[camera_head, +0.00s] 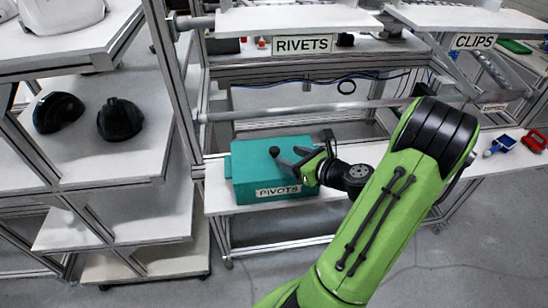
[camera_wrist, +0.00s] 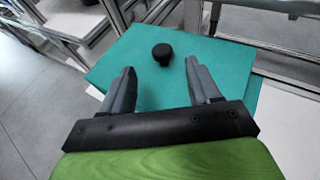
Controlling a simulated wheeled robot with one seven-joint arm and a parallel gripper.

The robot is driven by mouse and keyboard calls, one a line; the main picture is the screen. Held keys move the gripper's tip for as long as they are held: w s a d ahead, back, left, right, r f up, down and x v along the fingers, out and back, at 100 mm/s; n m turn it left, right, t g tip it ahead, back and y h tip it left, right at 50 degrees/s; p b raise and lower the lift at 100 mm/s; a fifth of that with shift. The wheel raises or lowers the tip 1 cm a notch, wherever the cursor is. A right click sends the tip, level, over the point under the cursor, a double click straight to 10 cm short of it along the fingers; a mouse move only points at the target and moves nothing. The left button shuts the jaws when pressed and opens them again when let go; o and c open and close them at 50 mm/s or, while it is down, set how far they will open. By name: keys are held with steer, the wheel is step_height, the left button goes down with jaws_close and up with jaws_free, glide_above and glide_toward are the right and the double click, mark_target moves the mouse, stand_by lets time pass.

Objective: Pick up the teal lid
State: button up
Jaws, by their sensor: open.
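The teal lid (camera_head: 250,153) forms the top of a teal box (camera_head: 243,188) labelled PIVOTS on the white lower shelf. A black round knob (camera_head: 274,151) stands up from the lid. In the wrist view the lid (camera_wrist: 205,55) fills the middle, with the knob (camera_wrist: 162,52) upright on it. My gripper (camera_head: 287,157) is over the lid, close to the knob. In the wrist view my gripper (camera_wrist: 160,78) is open, its two grey fingers spread. The knob lies ahead of the fingertips, between their lines. I cannot tell whether the fingers touch the lid.
A shelf with a RIVETS label (camera_head: 302,45) and one with a CLIPS label (camera_head: 473,41) stand above and behind. A metal rail (camera_head: 300,112) runs behind the box. A rack with black helmet shells (camera_head: 119,119) is at left. Red and blue items (camera_head: 500,143) lie at right.

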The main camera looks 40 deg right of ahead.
mark_target(278, 152)
steer(key=x, duration=0.2)
steer(key=shift+w+d+f, duration=0.15)
steer(key=shift+w+d, duration=0.1)
steer(key=x, duration=0.5)
steer(key=shift+w+f, duration=0.1)
steer(key=shift+w, duration=0.15)
steer(key=shift+s+a, duration=0.1)
steer(key=shift+a, duration=0.05)
steer(key=shift+c, duration=0.4)
steer(key=c, duration=1.1)
steer(key=shift+o, duration=0.2)
step_height(278, 152, up, 10)
steer(key=p, duration=0.2)
steer(key=shift+p, duration=0.4)
